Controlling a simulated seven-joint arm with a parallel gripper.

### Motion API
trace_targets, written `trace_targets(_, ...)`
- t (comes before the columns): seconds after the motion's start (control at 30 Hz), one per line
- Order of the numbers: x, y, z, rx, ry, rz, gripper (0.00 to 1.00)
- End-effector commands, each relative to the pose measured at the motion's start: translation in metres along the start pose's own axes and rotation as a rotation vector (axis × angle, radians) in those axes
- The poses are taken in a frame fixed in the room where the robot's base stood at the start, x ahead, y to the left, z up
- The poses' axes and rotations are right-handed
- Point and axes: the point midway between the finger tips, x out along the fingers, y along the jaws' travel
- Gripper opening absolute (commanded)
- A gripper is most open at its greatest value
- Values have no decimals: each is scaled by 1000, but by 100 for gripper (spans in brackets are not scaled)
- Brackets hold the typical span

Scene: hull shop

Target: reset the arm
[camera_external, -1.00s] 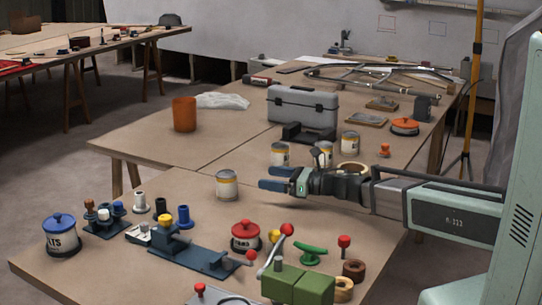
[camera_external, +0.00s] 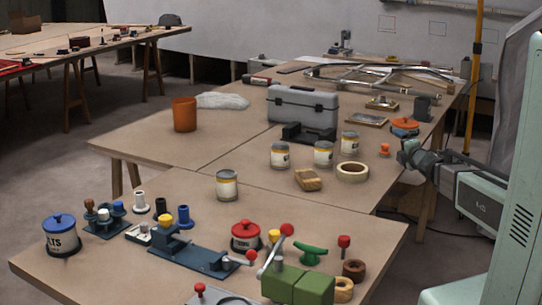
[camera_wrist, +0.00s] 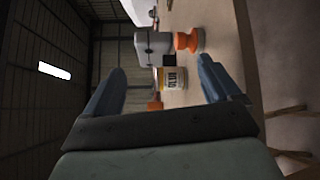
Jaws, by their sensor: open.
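My gripper (camera_wrist: 162,92) shows in the wrist view with its two blue fingers spread wide and nothing between them. The wrist view is turned on its side. Beyond the fingers are a can with a yellow band (camera_wrist: 173,78), a grey toolbox (camera_wrist: 154,44) and an orange round thing (camera_wrist: 190,41). In the external view my gripper (camera_external: 409,150) is at the right edge of the table, near the orange-lidded container (camera_external: 405,125). Its fingers are hard to make out there. My arm is drawn in beside its base, off to the right of the table.
Several cans, one of them the front can (camera_external: 227,186), a tape roll (camera_external: 352,172) and a tan block (camera_external: 308,180) stand mid-table. A grey toolbox (camera_external: 303,108) is behind. A blue-lidded tin (camera_external: 61,235), a red-lidded tin (camera_external: 246,237) and a green block (camera_external: 298,284) are in front.

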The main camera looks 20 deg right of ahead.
Motion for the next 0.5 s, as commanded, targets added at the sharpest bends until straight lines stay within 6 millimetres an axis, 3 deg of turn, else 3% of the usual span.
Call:
trace_targets(0.1,-6,-16,37,123,-76,-43,90)
trace_targets(0.23,-14,-36,68,252,-152,-88,90)
trace_targets(0.33,-24,-62,74,351,-202,-143,90)
trace_targets(0.5,-41,-108,60,458,-254,-245,90)
